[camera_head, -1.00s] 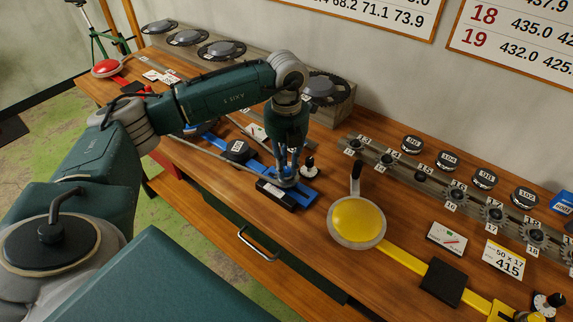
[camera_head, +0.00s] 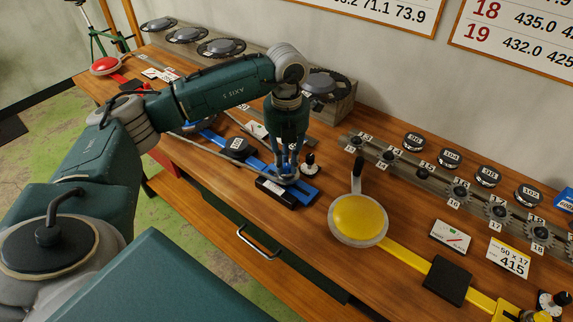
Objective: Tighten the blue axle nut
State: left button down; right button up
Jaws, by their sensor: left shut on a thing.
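The blue fixture (camera_head: 306,191) lies along the bench in the middle of the head view, with a dark block at its near right end. My left gripper (camera_head: 287,174) points straight down onto that end and is shut at a small grey round part. This looks like the blue axle nut, but the fingers hide most of it. A black knob with a white ring (camera_head: 309,164) stands just right of the fingers, apart from them. My right gripper is not in view.
A yellow fixture with a round yellow pad (camera_head: 359,218) and upright handle stands to the right. A rail of small sprockets (camera_head: 461,191) and labelled round pieces (camera_head: 449,159) lie behind it. A red fixture (camera_head: 105,65) is at the far left. A grey rack (camera_head: 341,108) holds chainrings.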

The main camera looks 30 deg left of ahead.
aim_at(286, 166)
pick_arm(q)
jog(key=m+b, duration=0.3)
jog(key=m, duration=0.1)
jog(key=shift+w+m, duration=0.1)
jog(key=shift+m, duration=0.2)
jog(key=m+b, duration=0.2)
jog(key=m, duration=0.2)
jog(key=shift+r+m, duration=0.1)
jog(key=shift+m, duration=0.2)
jog(key=c, duration=1.6)
grip_release()
notch_tip(286, 166, up, 12)
